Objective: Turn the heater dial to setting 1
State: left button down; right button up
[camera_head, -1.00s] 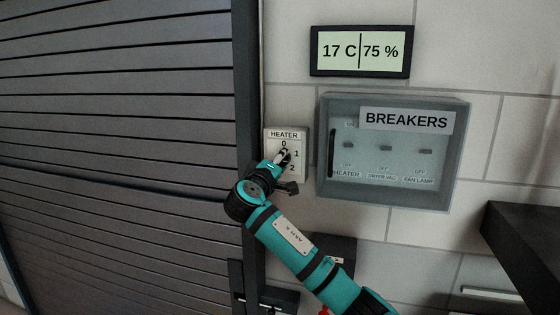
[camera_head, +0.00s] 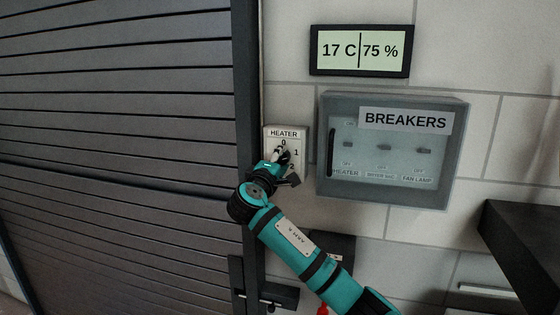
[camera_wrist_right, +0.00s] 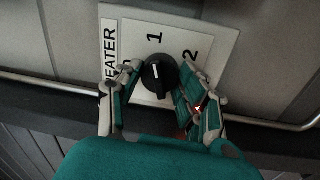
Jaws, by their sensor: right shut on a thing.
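The heater panel (camera_head: 301,137) is a pale plate on the wall, labelled HEATER, with the numbers 0, 1 and 2 around its dial. In the right wrist view, the black heater dial (camera_wrist_right: 160,76) sits between my right gripper's fingers (camera_wrist_right: 151,88), which are shut on it. The white mark on the dial points roughly toward the 1 in that view. In the head view my right gripper (camera_head: 280,157) covers most of the dial. My left gripper is not in view.
A grey slatted shutter (camera_head: 120,120) stands left of the panel. A breakers box (camera_head: 464,150) with a clear front and a handle is close on the right. A display (camera_head: 360,51) reads 17 C and 75 %. A dark shelf (camera_head: 525,235) juts out at the right.

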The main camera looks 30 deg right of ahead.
jog(key=shift+f, duration=0.1)
jog(key=o, duration=1.2)
jog(key=shift+a, duration=0.1)
jog(key=shift+c, duration=0.2)
jog(key=v, duration=1.2)
jog(key=shift+f, duration=0.1)
